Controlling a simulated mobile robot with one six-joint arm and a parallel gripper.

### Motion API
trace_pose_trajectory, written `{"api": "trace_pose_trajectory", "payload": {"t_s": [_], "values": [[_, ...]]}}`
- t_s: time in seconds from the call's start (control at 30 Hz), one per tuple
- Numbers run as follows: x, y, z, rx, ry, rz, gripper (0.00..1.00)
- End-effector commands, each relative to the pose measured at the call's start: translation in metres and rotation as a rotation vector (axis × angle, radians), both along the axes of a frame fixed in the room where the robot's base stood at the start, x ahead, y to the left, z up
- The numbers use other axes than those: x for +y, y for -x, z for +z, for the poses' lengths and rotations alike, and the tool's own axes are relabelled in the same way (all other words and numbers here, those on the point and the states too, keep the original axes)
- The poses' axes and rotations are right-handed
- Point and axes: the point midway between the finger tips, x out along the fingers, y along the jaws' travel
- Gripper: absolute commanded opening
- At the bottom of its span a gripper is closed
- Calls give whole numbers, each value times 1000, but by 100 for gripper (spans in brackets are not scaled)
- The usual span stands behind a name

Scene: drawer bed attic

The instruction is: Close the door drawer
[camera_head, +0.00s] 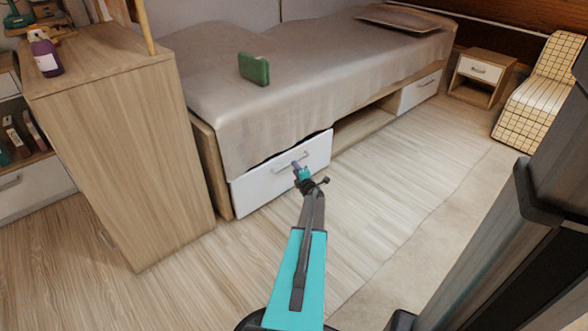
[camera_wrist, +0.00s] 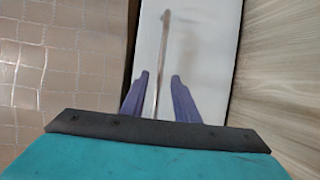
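The white drawer front (camera_head: 258,192) is at the left end of the bed's base in the head view. A narrow dark gap shows along its top edge, so it seems to stand slightly out. Its thin metal handle (camera_head: 281,166) is on the front. My gripper (camera_head: 299,167) is at the handle. In the wrist view the purple fingers of my gripper (camera_wrist: 160,76) are apart, with the handle bar (camera_wrist: 165,45) running between them and room on both sides. Whether a finger touches the bar cannot be told.
The bed (camera_head: 330,65) carries a green box (camera_head: 254,69). A wooden cabinet (camera_head: 120,150) stands close on the left. Another white drawer (camera_head: 419,91), a nightstand (camera_head: 481,76) and a checkered chair (camera_head: 540,100) are at the back right. The floor (camera_head: 390,170) before the bed is clear.

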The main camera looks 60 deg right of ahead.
Motion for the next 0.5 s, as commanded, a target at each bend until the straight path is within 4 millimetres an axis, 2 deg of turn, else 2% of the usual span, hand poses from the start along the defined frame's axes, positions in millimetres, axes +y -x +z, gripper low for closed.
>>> {"api": "trace_pose_trajectory", "payload": {"t_s": [0.2,0.5], "values": [[-16,-16,-5,-1,0,2,28],[-23,-23,-6,-1,-1,0,28]]}}
